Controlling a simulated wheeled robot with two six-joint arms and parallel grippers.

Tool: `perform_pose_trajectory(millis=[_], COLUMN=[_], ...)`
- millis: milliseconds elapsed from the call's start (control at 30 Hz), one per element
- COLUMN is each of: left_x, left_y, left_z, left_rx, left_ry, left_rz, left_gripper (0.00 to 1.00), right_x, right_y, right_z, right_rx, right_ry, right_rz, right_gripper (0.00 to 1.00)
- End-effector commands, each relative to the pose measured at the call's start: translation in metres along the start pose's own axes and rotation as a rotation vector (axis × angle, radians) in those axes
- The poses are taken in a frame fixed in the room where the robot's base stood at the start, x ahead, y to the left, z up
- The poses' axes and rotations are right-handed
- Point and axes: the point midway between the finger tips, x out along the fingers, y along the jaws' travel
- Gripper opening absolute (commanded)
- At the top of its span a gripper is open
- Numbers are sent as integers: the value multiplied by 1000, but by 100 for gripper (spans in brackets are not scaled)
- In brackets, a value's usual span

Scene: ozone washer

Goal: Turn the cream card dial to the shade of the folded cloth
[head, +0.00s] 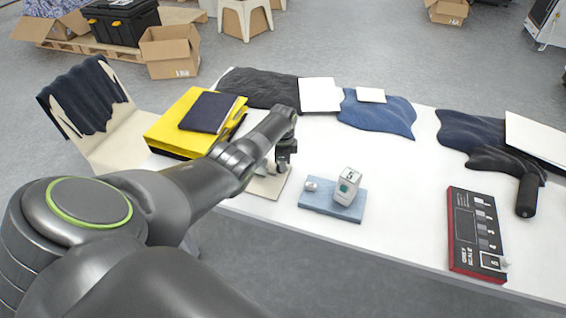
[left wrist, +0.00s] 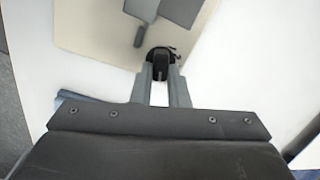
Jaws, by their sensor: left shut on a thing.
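The cream card (head: 268,187) lies on the white table, partly hidden by my left arm and gripper. In the left wrist view the card (left wrist: 85,25) carries grey shapes, and a dark grey tab (left wrist: 138,37) points toward the black dial knob (left wrist: 160,55). My left gripper (head: 284,165) is shut on this knob; its fingers (left wrist: 161,75) stand on either side of it. Several cloths lie at the back: a black one (head: 262,86), a blue one (head: 385,115) and a navy one (head: 468,131). I cannot tell which is the folded cloth.
A blue block with a small white device (head: 346,187) stands right of the card. A grey scale board (head: 475,232) lies further right, near a dark cylinder (head: 527,195). A yellow binder (head: 180,125) lies left. The table middle is clear.

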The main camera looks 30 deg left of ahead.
Motion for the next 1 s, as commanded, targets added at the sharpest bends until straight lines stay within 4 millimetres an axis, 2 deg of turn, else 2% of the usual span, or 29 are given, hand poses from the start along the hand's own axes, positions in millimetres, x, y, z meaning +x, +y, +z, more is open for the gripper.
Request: perform_pose_trajectory(millis=[33,100,467,667,1000], left_x=[0,0,-5,-30,-92], left_y=[0,0,-1,-1,-1], left_z=[0,0,0,0,0], left_rx=[1,0,0,1,1], left_ry=[0,0,1,1,1], left_rz=[-1,-1,-2,-4,-5], left_gripper=[17,24,24,24,24], right_x=[0,0,-2,-12,-17], right_y=[0,1,1,2,2], right_z=[0,0,0,-1,-2], right_rx=[0,0,0,0,-1], right_ry=[0,0,0,0,0], right_rz=[0,1,1,1,1], right_gripper=[74,74,74,74,74])
